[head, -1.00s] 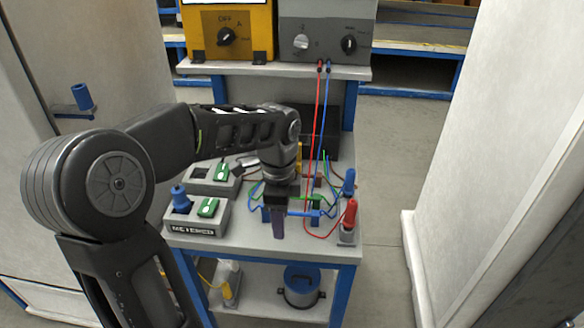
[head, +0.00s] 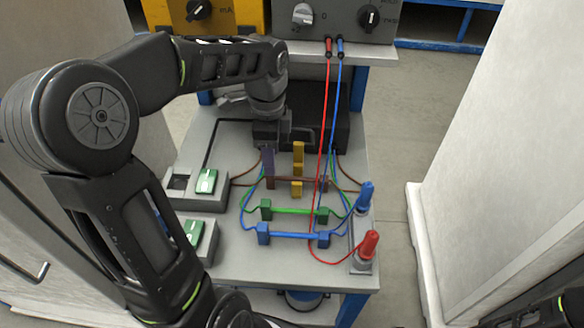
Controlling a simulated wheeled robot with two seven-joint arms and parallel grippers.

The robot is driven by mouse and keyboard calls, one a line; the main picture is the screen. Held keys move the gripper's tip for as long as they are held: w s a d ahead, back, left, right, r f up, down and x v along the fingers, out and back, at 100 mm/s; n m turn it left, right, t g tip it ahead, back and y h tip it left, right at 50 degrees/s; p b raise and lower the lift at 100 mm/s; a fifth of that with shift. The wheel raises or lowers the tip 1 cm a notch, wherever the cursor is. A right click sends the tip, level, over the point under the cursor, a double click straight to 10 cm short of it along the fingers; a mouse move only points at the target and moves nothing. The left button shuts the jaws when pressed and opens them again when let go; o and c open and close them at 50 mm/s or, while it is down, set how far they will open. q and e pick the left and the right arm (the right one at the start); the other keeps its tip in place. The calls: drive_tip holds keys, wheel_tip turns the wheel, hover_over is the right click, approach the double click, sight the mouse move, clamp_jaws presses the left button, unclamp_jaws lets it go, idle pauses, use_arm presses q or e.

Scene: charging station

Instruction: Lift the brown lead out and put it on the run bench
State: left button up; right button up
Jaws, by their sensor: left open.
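The brown lead (head: 283,180) spans between two brown blocks at the back of the row of leads on the bench (head: 235,262). A yellow upright piece (head: 298,154) stands at its middle. My left gripper (head: 271,165) points down over the left end of the brown lead and is open. Its purple finger is beside or in front of the left brown block and partly hides it; I cannot tell if they touch. The other finger is not clearly seen. My right gripper is out of view.
A green lead (head: 292,211) and a blue lead (head: 290,235) lie nearer. A blue plug (head: 366,196) and a red plug (head: 369,244) stand at the right. Grey units with green switches (head: 206,181) are at the left. Red and blue cables hang from the grey instrument (head: 345,20).

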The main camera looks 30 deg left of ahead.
sight(297, 180)
use_arm(q)
drive_tip(key=shift+f, duration=1.3)
drive_tip(key=shift+a+f, duration=0.1)
drive_tip(key=shift+f, duration=2.55)
clamp_jaws()
